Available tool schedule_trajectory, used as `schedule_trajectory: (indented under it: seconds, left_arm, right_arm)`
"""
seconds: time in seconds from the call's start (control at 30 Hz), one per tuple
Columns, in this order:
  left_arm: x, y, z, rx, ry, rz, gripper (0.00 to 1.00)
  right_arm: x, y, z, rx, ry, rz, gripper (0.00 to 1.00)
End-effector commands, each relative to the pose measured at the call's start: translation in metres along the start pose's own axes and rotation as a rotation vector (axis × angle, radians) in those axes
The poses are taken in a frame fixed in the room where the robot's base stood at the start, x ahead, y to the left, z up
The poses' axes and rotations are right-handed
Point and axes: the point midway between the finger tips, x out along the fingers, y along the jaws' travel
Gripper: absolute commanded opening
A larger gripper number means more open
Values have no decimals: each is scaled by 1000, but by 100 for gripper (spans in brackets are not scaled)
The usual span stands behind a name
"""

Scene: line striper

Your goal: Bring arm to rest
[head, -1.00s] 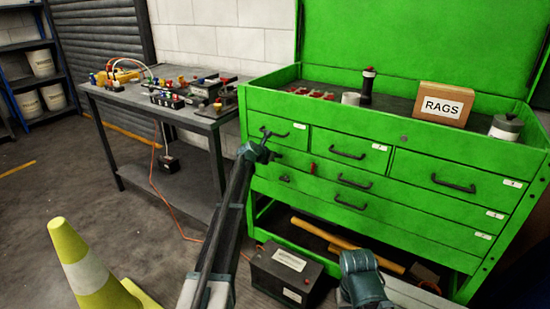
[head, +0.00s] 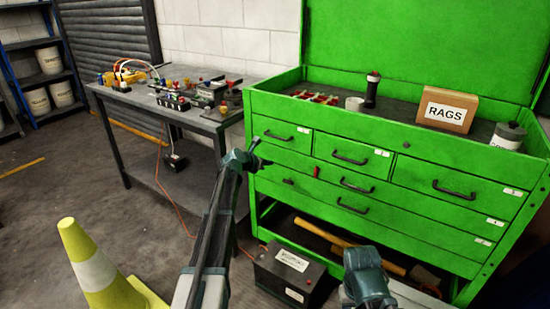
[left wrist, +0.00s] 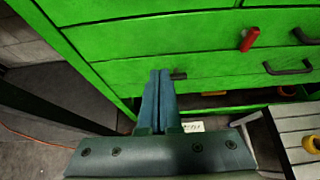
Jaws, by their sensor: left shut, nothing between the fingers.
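My left gripper (head: 262,162) is in front of the left part of the green tool cabinet (head: 440,152), near its drawer fronts. In the left wrist view its two blue-grey fingers (left wrist: 156,100) lie together, shut with nothing between them. Their tips appear close to a small dark handle (left wrist: 178,76) on the cabinet front. I cannot tell whether they touch it. A teal part of my right arm (head: 366,276) shows at the bottom of the head view; its fingers are not visible.
A grey workbench (head: 222,122) with small devices stands left of the cabinet. A yellow-and-white cone (head: 92,268) stands at the lower left. A black battery box (head: 288,273) sits low before the cabinet. A rags box (head: 446,109) stands on top. Open floor lies at left.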

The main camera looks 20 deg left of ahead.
Motion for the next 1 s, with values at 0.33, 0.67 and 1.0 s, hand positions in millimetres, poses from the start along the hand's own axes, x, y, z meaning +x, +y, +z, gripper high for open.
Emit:
schedule_trajectory:
  seconds: [0.33,0.67,1.0]
  left_arm:
    - [-32,-1,0,0,1,-1,0]
    - [-32,-10,-4,33,12,-12,0]
    - [-60,-199,-80,928,217,-340,0]
  right_arm:
    - [-16,2,1,0,0,0,48]
    - [-15,2,1,0,0,0,48]
    - [-15,2,1,0,0,0,48]
